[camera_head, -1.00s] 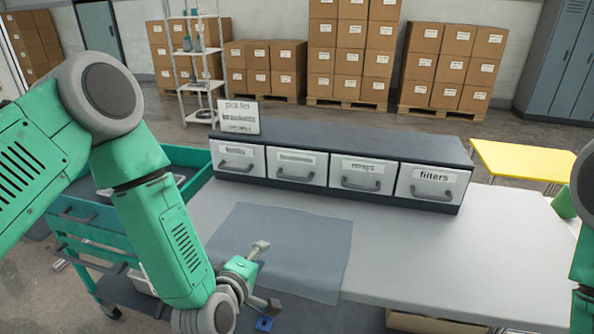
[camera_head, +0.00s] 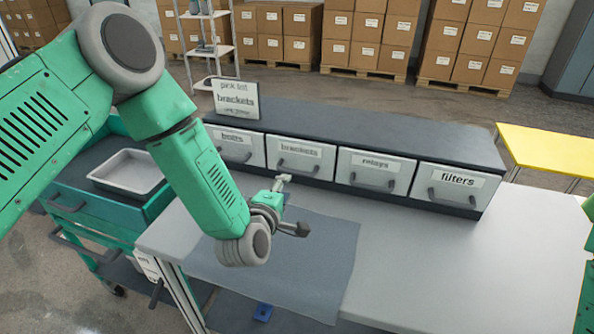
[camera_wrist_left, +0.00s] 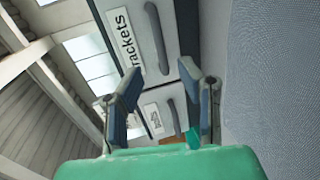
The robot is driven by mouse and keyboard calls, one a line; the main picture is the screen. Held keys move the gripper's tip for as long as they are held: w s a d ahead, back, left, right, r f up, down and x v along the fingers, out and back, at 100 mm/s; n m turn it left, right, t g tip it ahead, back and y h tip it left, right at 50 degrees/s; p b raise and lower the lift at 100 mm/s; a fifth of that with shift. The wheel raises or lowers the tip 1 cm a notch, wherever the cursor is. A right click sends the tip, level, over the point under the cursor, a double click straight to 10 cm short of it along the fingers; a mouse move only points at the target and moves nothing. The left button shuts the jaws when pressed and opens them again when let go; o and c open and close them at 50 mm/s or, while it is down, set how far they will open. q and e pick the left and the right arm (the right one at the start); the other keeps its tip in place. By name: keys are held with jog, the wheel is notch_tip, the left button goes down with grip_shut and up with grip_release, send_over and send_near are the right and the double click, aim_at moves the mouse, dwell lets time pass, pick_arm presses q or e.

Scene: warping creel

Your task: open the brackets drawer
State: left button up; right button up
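The brackets drawer (camera_head: 314,170) is the second from the left in a row of light grey drawers, with a dark bar handle (camera_head: 296,166) below its label. It looks shut, its front in line with the others. My left gripper (camera_head: 293,206) is in front of it, above the cloth, with its fingers spread and nothing between them. In the left wrist view the open fingers (camera_wrist_left: 165,100) point toward the drawer fronts, and the brackets label and handle (camera_wrist_left: 157,38) show beyond them, apart from the fingers. My right gripper is out of view.
The bolts drawer (camera_head: 232,146) is to the left; relays (camera_head: 374,172) and filters (camera_head: 452,187) are to the right. A pick list sign (camera_head: 237,99) reading brackets stands on the cabinet. A grey cloth (camera_head: 325,265) covers part of the table. A green cart (camera_head: 70,182) holds a tray.

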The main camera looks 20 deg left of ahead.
aim_at(298, 174)
pick_arm(q)
jog(key=x, duration=0.2)
jog(key=d+x, duration=0.1)
jog(key=x, duration=0.5)
jog(key=shift+w+d, duration=0.2)
jog(key=shift+w, duration=0.05)
jog(key=shift+w+a+f, duration=0.15)
jog(key=shift+w+a, duration=0.1)
jog(key=shift+w, duration=0.25)
jog(key=shift+w+a+f, duration=0.1)
jog(key=shift+w+a, duration=0.05)
jog(key=shift+a, duration=0.15)
jog(key=shift+d, duration=0.15)
grip_shut()
jog(key=shift+d, duration=0.15)
